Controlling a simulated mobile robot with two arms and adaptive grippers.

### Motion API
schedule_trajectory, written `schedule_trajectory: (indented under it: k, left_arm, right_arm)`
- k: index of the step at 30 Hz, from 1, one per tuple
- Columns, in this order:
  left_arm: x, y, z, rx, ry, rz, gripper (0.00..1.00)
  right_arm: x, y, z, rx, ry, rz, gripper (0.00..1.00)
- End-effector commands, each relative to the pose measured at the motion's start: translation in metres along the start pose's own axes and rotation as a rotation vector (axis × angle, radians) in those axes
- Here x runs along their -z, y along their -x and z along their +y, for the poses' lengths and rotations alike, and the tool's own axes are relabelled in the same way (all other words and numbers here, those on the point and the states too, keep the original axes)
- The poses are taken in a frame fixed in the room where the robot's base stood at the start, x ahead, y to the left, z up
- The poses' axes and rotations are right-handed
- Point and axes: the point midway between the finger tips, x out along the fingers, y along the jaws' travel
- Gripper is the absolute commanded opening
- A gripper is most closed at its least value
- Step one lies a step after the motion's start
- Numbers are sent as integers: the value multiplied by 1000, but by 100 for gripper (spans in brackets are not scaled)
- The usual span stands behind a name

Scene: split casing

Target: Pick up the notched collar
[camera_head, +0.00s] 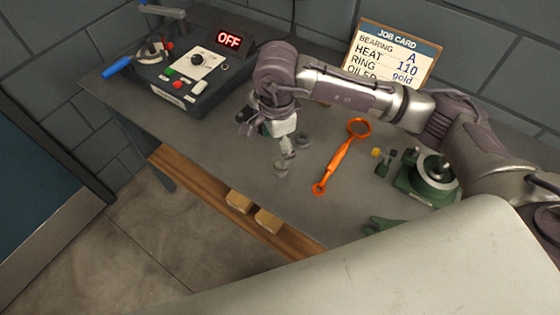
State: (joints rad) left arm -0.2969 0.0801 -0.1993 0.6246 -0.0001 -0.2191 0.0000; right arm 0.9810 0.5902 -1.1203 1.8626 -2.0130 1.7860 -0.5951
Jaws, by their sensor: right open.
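My right gripper (284,160) hangs over the bench, reaching in from the right, with its fingers pointing down and apart. A small grey round part (281,171) lies on the bench at the fingertips, partly hidden by them. I cannot tell whether they touch it. A second, darker grey ring (303,139) lies just right of the gripper. Either could be the notched collar; no notch is clear at this size. My left gripper is not in view.
An orange ring-ended tool (341,164) lies to the right. Green casing parts (421,186) stand further right, with small yellow (376,152) and dark pieces beside them. A control box reading OFF (197,72) and a job card (393,55) are at the back.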

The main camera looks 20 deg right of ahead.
Motion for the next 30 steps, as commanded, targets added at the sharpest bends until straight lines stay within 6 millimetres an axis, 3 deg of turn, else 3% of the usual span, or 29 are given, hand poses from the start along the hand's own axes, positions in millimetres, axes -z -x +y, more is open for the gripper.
schedule_trajectory:
  k: [6, 15, 30]
  left_arm:
    - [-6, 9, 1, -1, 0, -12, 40]
    - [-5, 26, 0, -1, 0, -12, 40]
    - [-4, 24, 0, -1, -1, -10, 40]
  right_arm:
    - [1, -14, 1, -2, 0, -1, 88]
    - [4, -55, 3, -2, 1, -1, 88]
    - [5, -60, 2, 1, 2, 0, 88]
